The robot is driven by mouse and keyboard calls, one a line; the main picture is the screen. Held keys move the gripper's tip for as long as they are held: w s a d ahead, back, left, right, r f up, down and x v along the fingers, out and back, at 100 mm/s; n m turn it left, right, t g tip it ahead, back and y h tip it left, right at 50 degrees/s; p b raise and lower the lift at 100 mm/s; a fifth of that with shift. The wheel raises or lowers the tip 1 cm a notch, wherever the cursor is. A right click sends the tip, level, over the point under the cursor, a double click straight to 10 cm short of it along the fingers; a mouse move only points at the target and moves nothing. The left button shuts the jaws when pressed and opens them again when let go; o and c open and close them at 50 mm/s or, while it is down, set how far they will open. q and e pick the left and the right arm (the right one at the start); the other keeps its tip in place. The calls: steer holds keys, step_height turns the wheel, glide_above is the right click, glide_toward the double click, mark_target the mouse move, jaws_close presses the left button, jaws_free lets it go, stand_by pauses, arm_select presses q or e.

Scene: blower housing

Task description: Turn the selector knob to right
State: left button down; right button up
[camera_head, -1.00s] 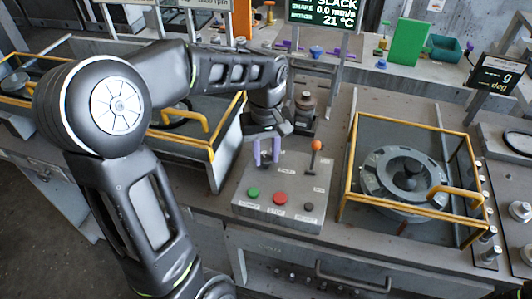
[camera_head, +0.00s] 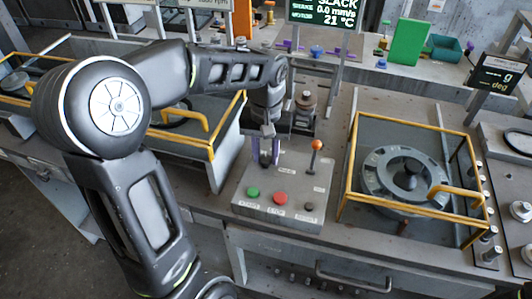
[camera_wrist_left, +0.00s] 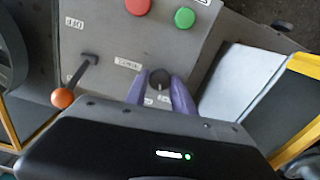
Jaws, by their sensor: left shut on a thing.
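The selector knob (camera_wrist_left: 160,79) is a small black round knob with a pale pointer line on the grey control panel (camera_head: 254,212). My left gripper (camera_wrist_left: 160,92) has its two purple fingers on either side of the knob and is shut on it. In the head view my left gripper (camera_head: 265,158) points down at the panel's back left, and its fingers largely hide the knob. My right gripper is not in view.
The panel also bears a green button (camera_head: 253,192), a red button (camera_head: 280,198), a black button (camera_head: 309,207) and an orange-tipped lever (camera_head: 317,146). A yellow-framed guard (camera_head: 345,178) stands to the right over a round housing (camera_head: 378,170).

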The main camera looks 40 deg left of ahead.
mark_target(265, 159)
arm_select(q)
steer(key=m, duration=0.7)
steer(key=shift+a, duration=0.1)
stand_by(0.5)
steer(key=c, duration=1.1)
jaws_free()
steer(key=shift+o, duration=0.2)
steer(key=shift+r, duration=0.1)
step_height(265, 159, up, 8)
steer(key=shift+f, duration=0.2)
